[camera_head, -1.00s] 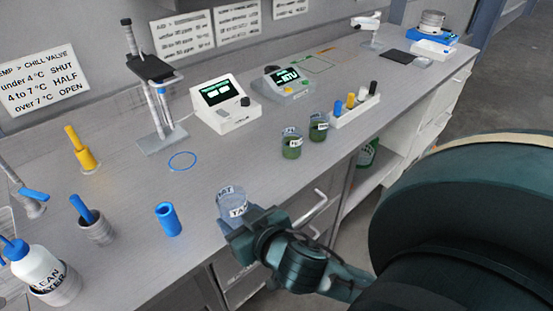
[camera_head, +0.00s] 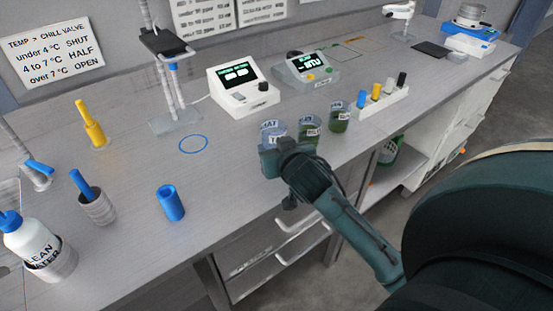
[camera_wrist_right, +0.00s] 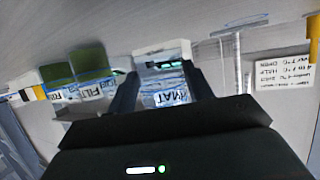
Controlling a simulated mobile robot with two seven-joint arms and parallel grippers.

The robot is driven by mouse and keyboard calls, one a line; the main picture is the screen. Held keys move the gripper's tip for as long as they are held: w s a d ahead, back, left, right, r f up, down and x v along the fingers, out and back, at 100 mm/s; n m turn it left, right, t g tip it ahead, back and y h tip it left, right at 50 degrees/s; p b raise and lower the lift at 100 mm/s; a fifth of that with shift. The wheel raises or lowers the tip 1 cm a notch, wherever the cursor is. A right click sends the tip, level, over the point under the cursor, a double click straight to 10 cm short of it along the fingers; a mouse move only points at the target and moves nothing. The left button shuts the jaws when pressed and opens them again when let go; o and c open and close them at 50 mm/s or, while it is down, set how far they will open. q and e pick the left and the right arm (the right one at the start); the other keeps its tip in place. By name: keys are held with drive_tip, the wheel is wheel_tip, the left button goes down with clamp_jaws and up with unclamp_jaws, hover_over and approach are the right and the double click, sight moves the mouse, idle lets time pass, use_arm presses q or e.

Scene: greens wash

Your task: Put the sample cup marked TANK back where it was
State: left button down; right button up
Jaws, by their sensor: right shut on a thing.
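The clear sample cup (camera_head: 271,130) with a white label is at the front of the bench; the wrist view shows TANK on its label (camera_wrist_right: 168,97). My right gripper (camera_head: 273,152) is shut on this cup from the front edge side; its fingers flank it in the wrist view (camera_wrist_right: 165,88). The cup's lower part is hidden by the gripper, so I cannot tell whether it touches the bench. Just right of it stand a cup of green liquid (camera_head: 310,129), marked FILT in the wrist view (camera_wrist_right: 92,80), and another green cup (camera_head: 340,117). My left gripper is not in view.
Two meters (camera_head: 243,92) (camera_head: 307,71) stand behind the cups. A blue ring (camera_head: 193,144) lies empty on the bench, and a blue cylinder (camera_head: 170,203) stands left. Bench between ring and gripper is clear.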

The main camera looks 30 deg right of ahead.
drive_tip(key=shift+f, duration=1.6)
drive_tip(key=shift+f, duration=0.15)
drive_tip(key=o, duration=1)
drive_tip(key=shift+r, duration=0.25)
drive_tip(key=v, duration=1.2)
drive_tip(key=shift+b, duration=0.3)
drive_tip(key=shift+s+f, duration=0.1)
drive_tip(key=shift+f, duration=0.05)
